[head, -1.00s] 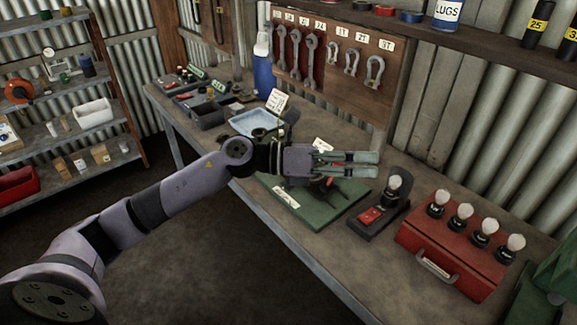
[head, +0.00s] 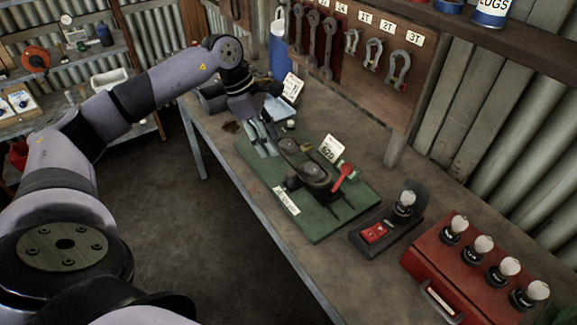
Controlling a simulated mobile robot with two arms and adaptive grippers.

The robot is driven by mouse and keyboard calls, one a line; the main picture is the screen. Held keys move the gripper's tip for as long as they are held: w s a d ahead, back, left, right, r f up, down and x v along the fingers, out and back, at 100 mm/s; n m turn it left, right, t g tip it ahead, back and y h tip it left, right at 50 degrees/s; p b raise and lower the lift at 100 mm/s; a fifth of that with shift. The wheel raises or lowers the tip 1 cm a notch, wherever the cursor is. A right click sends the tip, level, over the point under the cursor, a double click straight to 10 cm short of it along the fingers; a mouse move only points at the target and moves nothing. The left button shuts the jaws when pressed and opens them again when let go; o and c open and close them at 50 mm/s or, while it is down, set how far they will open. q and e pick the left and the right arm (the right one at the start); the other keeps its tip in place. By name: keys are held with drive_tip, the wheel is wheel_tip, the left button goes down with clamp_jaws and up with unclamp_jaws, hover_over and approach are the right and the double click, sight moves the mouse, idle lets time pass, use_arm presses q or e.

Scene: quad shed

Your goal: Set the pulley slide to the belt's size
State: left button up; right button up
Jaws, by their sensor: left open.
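The pulley rig stands on a green base board (head: 322,226) on the workbench. A dark belt (head: 301,164) lies around the two pulleys on it. A red lever (head: 345,176) sits at the right end of the rig. A white card (head: 330,148) reading 620 stands behind the belt. A small label (head: 286,201) is on the board's front edge; its text is too small to read. My left gripper (head: 265,140) is open, pointing down over the board's left end, beside the belt. Whether it touches anything there I cannot tell. My right gripper is not in view.
A black stand with a bulb and red switch (head: 375,232) is right of the board. A red box (head: 450,275) with several bulbs is farther right. A blue bottle (head: 278,55) stands behind my left gripper. Wrenches and shackles hang on a board (head: 395,95).

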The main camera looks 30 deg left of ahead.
sight(291, 173)
use_arm(q)
drive_tip(key=p+x, duration=0.1)
drive_tip(key=x, duration=0.4)
drive_tip(key=p+x, duration=0.1)
drive_tip(key=x, duration=0.4)
drive_tip(key=shift+w+p, duration=0.25)
drive_tip(key=shift+p, duration=0.1)
drive_tip(key=shift+w+d+f, duration=0.15)
drive_tip(key=shift+d+f, duration=0.05)
drive_tip(key=shift+f, duration=0.55)
drive_tip(key=c, duration=0.6)
clamp_jaws()
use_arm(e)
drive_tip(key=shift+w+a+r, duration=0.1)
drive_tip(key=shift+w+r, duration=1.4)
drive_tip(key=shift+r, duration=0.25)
